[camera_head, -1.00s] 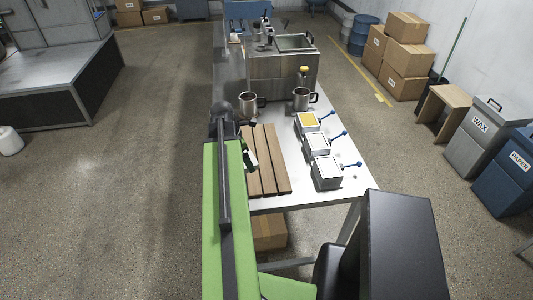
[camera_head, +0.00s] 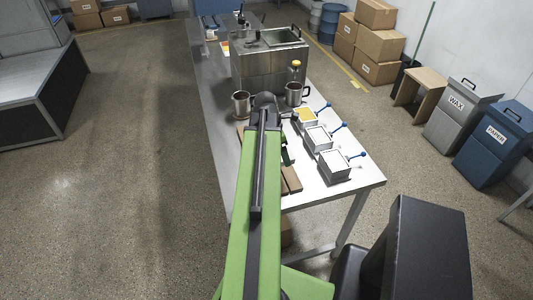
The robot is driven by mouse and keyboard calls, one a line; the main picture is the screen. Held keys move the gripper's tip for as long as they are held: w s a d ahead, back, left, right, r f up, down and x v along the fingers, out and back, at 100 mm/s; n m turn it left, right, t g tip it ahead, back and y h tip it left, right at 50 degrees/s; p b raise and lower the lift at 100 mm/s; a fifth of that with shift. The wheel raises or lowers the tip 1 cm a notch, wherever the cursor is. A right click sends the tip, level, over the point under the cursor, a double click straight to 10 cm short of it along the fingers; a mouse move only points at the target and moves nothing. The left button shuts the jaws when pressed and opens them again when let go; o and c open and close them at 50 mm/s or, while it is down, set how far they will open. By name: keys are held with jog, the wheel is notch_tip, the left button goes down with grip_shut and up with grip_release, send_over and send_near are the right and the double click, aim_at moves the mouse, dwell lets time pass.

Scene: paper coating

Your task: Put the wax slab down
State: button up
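My green arm reaches forward over the steel table (camera_head: 222,150). Its end covers much of the wooden slats (camera_head: 291,180), whose brown ends show on both sides of it. My gripper (camera_head: 287,153) is a small dark shape just right of the arm, above the slats; its fingers are too small and hidden to read. I cannot make out a wax slab in it. Three metal boxes with blue-knobbed handles stand in a row to its right. The far box (camera_head: 306,116) has a yellow filling; the middle box (camera_head: 318,138) and near box (camera_head: 334,164) look white inside.
Two metal mugs, left (camera_head: 241,103) and right (camera_head: 294,94), stand beyond my arm's end. Wax bin (camera_head: 458,112) and paper bin (camera_head: 494,140) stand on the floor at right.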

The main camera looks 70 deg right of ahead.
jog(key=s+d+r+p, duration=0.2)
jog(key=s, duration=0.7)
jog(key=w+a+f+b, duration=0.1)
jog(key=w+f+b, duration=0.1)
jog(key=w, duration=0.1)
jog(key=w+a+f+b, duration=0.1)
jog(key=w+f+b, duration=0.1)
jog(key=w+b, duration=0.1)
jog(key=w+f+b, duration=0.2)
jog(key=w+f, duration=0.1)
jog(key=w, duration=0.2)
jog(key=shift+a, duration=0.4)
jog(key=shift+w+a+b, duration=0.1)
jog(key=shift+w+b, duration=0.2)
jog(key=shift+w, duration=0.15)
notch_tip(320, 180, down, 4)
jog(key=b, duration=0.4)
jog(key=shift+f, duration=0.15)
jog(key=shift+r, duration=0.2)
jog(key=shift+f, duration=0.15)
jog(key=o, duration=1.1)
jog(key=shift+f, duration=0.1)
jog(key=shift+o, duration=1)
